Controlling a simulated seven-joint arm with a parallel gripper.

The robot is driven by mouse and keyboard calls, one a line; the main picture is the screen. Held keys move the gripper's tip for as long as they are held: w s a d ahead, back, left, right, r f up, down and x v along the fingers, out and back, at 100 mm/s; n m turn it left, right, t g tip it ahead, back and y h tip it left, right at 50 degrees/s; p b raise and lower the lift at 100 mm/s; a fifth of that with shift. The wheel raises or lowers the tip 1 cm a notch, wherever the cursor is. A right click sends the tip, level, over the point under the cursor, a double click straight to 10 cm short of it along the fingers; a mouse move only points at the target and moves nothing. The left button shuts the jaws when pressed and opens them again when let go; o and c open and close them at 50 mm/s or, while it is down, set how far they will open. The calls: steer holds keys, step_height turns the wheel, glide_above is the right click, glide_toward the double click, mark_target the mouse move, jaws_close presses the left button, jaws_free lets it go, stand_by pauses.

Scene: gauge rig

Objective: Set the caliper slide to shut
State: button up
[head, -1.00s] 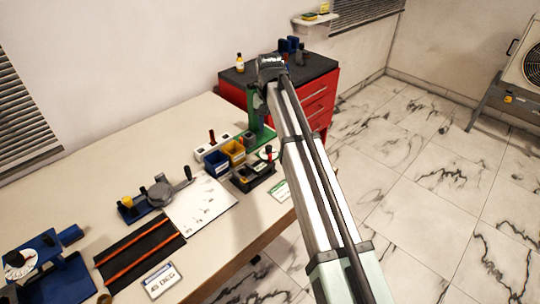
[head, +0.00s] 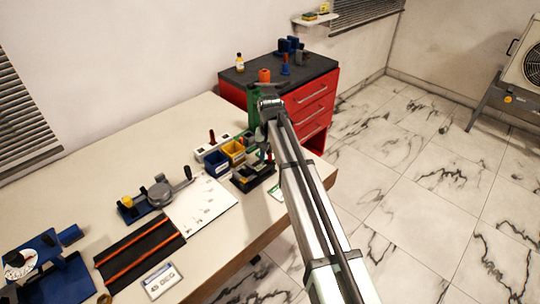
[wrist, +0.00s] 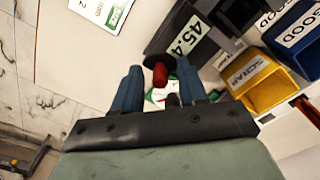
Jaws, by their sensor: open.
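My gripper (wrist: 160,68) is open in the wrist view, with its two blue fingers apart. A red knob (wrist: 160,76) with a dark disc beside it shows between the fingertips; I cannot tell whether they touch it. Next to it is a dark device with a readout (wrist: 187,37) that reads about 45.4, which looks like the caliper. In the head view this dark fixture (head: 256,181) sits near the table's right edge, partly behind my arm. The gripper is over it there, mostly hidden by the arm. How far the slide is open cannot be made out.
Blue (head: 216,162) and yellow (head: 233,149) bins stand close behind the fixture; the yellow one also shows in the wrist view (wrist: 256,85). A white sheet (head: 200,207) lies to the left. A red cabinet (head: 313,100) stands behind the table.

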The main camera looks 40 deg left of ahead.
jaws_close()
stand_by(0.4)
stand_by(0.4)
